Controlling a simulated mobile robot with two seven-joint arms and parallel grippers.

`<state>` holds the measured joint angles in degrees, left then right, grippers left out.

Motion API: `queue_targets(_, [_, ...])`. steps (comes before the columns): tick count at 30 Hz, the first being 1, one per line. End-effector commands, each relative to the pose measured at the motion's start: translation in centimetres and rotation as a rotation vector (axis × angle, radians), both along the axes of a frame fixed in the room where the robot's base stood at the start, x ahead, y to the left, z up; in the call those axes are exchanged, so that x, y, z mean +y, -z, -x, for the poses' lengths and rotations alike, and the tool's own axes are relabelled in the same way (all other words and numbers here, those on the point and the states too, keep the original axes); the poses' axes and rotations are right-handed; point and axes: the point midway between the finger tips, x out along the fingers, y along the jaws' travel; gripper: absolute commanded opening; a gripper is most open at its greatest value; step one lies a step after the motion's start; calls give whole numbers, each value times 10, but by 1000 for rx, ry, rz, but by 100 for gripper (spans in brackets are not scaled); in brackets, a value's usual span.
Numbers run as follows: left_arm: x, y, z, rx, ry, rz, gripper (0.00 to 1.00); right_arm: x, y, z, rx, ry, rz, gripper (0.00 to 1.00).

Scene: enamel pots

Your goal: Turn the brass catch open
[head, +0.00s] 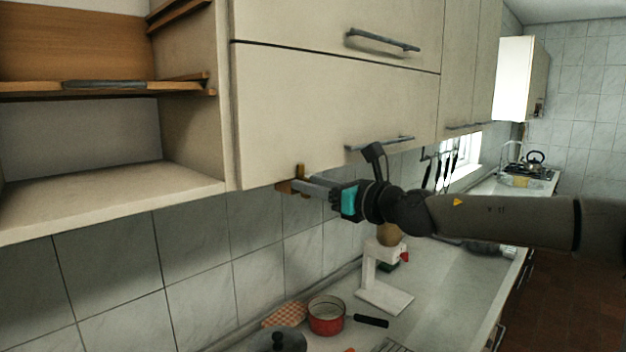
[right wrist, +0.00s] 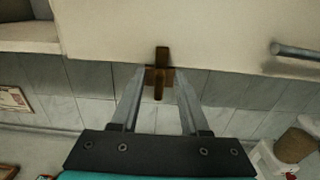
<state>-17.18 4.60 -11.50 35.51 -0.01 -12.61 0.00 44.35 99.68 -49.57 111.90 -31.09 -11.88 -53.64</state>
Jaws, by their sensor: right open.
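The brass catch (head: 300,172) sits at the lower edge of the cream wall cabinet door (head: 330,95), near its left corner. In the right wrist view the catch (right wrist: 161,58) shows as an upright bar crossing a short, wider plate. My right gripper (head: 306,186) reaches in from the right, its two grey fingers pointing at the catch. In the right wrist view the open fingers (right wrist: 161,76) stand on either side of the catch. Whether they touch it I cannot tell. My left gripper is not in view.
An open shelf (head: 110,196) adjoins the cabinet on the left. Below, on the counter, are a red pot (head: 326,318), a white stand (head: 382,295), a checked cloth (head: 285,315) and a dark lid (head: 278,342). Bar handles (head: 383,41) stick out from the doors.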

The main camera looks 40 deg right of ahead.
Motion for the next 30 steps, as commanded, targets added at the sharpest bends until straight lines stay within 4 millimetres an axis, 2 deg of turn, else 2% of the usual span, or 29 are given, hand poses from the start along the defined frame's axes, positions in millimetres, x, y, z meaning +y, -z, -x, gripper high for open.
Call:
queue_targets(6, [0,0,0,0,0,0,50,0,0,0,0,0,0,44])
queue_targets(18, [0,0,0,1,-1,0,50,0,0,0,0,0,0,0])
queue_targets(30, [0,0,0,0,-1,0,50,0,0,0,-1,0,0,0])
